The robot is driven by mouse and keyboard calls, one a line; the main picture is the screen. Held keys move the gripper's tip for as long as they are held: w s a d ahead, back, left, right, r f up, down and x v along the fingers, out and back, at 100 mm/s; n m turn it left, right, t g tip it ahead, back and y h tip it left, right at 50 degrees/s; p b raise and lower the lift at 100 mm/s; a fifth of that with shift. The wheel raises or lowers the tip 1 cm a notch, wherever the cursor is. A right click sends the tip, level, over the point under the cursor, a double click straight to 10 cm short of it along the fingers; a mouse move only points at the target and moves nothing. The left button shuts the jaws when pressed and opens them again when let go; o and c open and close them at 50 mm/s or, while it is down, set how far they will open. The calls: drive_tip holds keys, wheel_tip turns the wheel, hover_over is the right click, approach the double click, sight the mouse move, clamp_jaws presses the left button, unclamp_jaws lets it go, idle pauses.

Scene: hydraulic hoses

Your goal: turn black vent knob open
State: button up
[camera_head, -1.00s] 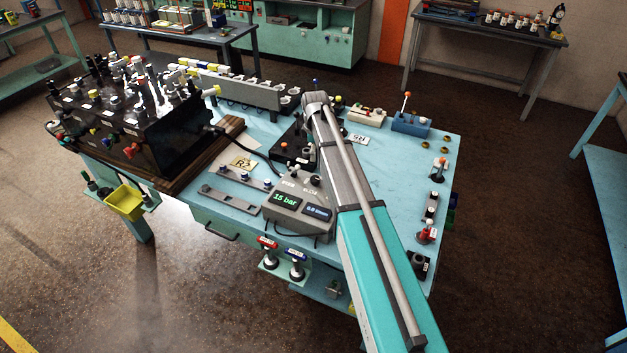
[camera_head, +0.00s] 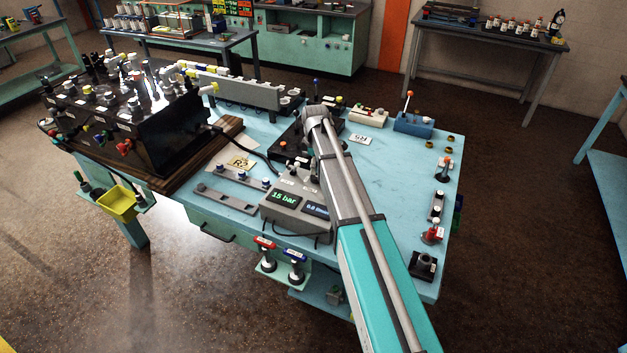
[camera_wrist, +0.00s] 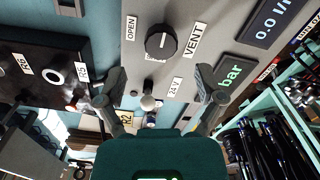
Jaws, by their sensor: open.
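The black vent knob (camera_wrist: 160,42) is round with a pale pointer line and sits on a grey panel near the top of the wrist view. A VENT label (camera_wrist: 195,39) is to its right and an OPEN label (camera_wrist: 130,27) to its left. My gripper (camera_wrist: 160,84) is open and empty, its two dark fingers apart below the knob in the picture and not touching it. In the head view the grey console (camera_head: 272,211) shows a 15 bar display. My arm covers its right part there, and the knob and fingertips cannot be made out.
A black block (camera_wrist: 40,62) is on the left. In the head view the blue bench (camera_head: 385,180) is partly clear right of my arm.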

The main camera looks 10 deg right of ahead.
sight(315, 178)
drive_tip(key=shift+f+b, duration=2.05)
drive_tip(key=shift+f, duration=0.3)
